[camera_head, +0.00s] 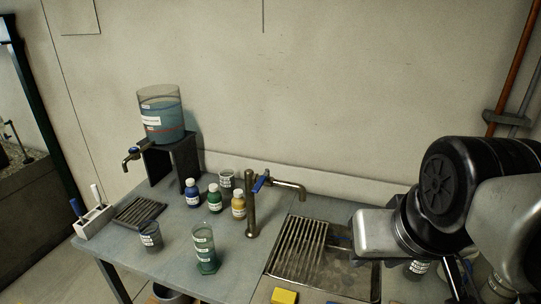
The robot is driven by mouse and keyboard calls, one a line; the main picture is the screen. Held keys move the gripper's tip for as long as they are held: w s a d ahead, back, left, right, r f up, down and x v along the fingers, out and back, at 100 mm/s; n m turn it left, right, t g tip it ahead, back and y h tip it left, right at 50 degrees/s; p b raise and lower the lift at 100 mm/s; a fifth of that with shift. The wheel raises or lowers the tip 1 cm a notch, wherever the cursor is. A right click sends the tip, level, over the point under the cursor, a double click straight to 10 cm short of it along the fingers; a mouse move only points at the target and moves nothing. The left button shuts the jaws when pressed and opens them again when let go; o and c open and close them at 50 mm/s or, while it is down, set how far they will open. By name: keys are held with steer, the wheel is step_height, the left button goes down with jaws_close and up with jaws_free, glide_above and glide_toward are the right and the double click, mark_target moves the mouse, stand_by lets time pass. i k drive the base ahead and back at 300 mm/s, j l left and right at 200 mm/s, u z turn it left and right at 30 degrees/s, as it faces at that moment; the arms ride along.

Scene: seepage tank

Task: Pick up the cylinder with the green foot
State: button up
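The cylinder with the green foot (204,250) stands upright near the front edge of the grey table, left of the sink. It is clear with white labels, and its lower part looks green. My arm fills the right side of the view. What looks like my gripper (457,280) is a dark part at the lower right, partly hidden and cut off, so its fingers cannot be made out. It is well to the right of the cylinder and apart from it.
Blue (192,194), green (214,199) and yellow bottles (238,205) stand behind the cylinder. A dark cup (150,237) is to its left. A tap (251,208) rises at its right beside the sink grate (298,245). A yellow block (284,296) lies in front.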

mark_target(209, 264)
steer(key=z, duration=0.45)
steer(key=k+j+z, duration=0.1)
steer(key=j+z, duration=0.2)
steer(key=k+j+z, duration=0.1)
steer(key=j+z, duration=0.2)
steer(key=k+j+z, duration=0.15)
steer(key=j+z, duration=0.2)
steer(key=k+j+z, duration=0.1)
steer(key=k+j, duration=0.3)
steer(key=j, duration=0.15)
steer(key=k+j, duration=0.4)
steer(key=j, duration=0.15)
steer(key=j+z, duration=0.05)
